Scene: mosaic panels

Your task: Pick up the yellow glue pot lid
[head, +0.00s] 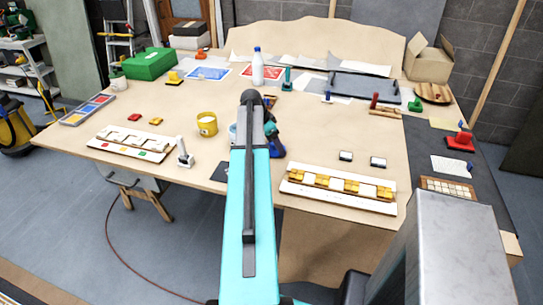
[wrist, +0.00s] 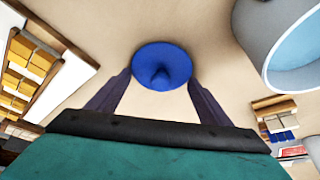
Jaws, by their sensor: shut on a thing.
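A blue round lid with a knob (wrist: 162,68) is between the two fingertips of my gripper (wrist: 160,80) in the wrist view. My gripper is shut on it; whether it is clear of the table I cannot tell. A yellow glue pot (head: 207,125) stands open with pale contents in the head view, left of my arm. I cannot make out a yellow lid for certain in either view.
A panel with yellow tiles (head: 338,189) lies front right and another panel (head: 133,144) front left. A small white upright object (head: 184,152) stands near the front edge. A white bottle (head: 257,67) stands farther back. Bare table (head: 340,125) lies right of my arm.

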